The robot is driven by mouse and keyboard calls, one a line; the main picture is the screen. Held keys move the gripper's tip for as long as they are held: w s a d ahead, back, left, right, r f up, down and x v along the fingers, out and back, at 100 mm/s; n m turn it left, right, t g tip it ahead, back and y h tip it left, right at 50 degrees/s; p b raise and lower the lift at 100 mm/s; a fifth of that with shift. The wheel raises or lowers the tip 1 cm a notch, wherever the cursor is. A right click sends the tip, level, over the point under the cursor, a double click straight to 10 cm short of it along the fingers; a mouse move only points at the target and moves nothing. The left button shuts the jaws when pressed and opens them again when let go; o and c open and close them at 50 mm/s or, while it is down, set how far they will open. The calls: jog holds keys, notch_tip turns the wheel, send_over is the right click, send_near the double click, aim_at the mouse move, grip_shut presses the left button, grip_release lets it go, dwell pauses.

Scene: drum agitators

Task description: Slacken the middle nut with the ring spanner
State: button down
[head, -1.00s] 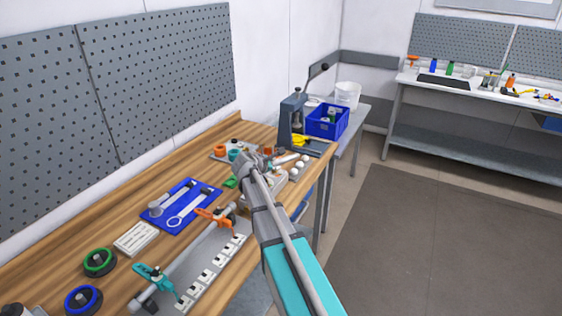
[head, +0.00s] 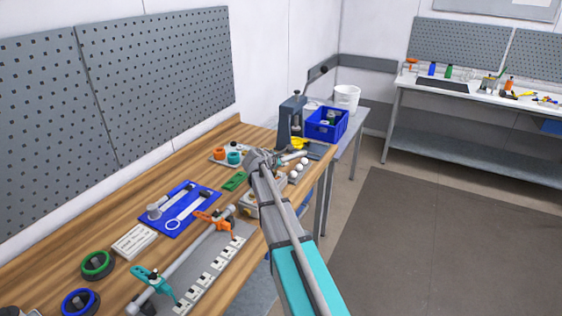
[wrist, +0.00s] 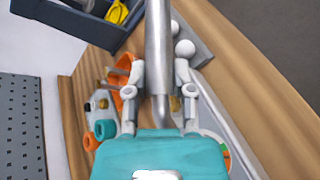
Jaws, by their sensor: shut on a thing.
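My gripper (wrist: 160,95) is shut on a grey steel bar-shaped tool (wrist: 159,45), which runs from between the fingers to the top of the wrist view and bends near the palm. Its far end is out of that view, so I cannot tell whether it is the ring spanner. In the head view my gripper (head: 258,158) is above the far right of the wooden bench. A pale ring-ended tool (head: 172,224) lies on the blue mat (head: 160,227) with a second, round-headed tool (head: 154,211). I cannot make out the middle nut.
A long rod (head: 190,256) with orange and teal clamps lies beside several white blocks. A press (head: 291,122) and a blue crate (head: 327,124) stand beyond my gripper. Orange and teal cups (wrist: 105,129), white balls (wrist: 185,48) and a green block (head: 234,180) are close by.

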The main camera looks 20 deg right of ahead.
jog(key=s+a+f+m+g+h+b, duration=0.1)
jog(key=s+a+f+m+g+b, duration=0.1)
jog(key=s+m+g, duration=0.5)
jog(key=shift+s+a+f+m+g+b, duration=0.2)
jog(key=shift+f+m+g+b, duration=0.15)
jog(key=shift+m+g, duration=1.6)
jog(key=shift+f+b, duration=1.1)
jog(key=shift+b, duration=0.05)
dwell(1.8)
jog(key=shift+w+d+n+t, duration=0.15)
jog(key=shift+d+n+t, duration=0.1)
jog(key=shift+n, duration=0.3)
jog(key=shift+w+d+n+t+h, duration=0.3)
jog(key=shift+w+n+t, duration=0.15)
jog(key=shift+n+t, duration=0.35)
jog(key=shift+w+d+n+t, duration=0.25)
jog(key=shift+w+n+t, duration=0.2)
jog(key=shift+n+t, duration=0.15)
jog(key=shift+w+d+n+t, duration=0.2)
jog(key=shift+w+n+t, duration=0.2)
jog(key=shift+n+t, duration=0.15)
jog(key=shift+w+t, duration=0.1)
jog(key=shift+t, duration=0.15)
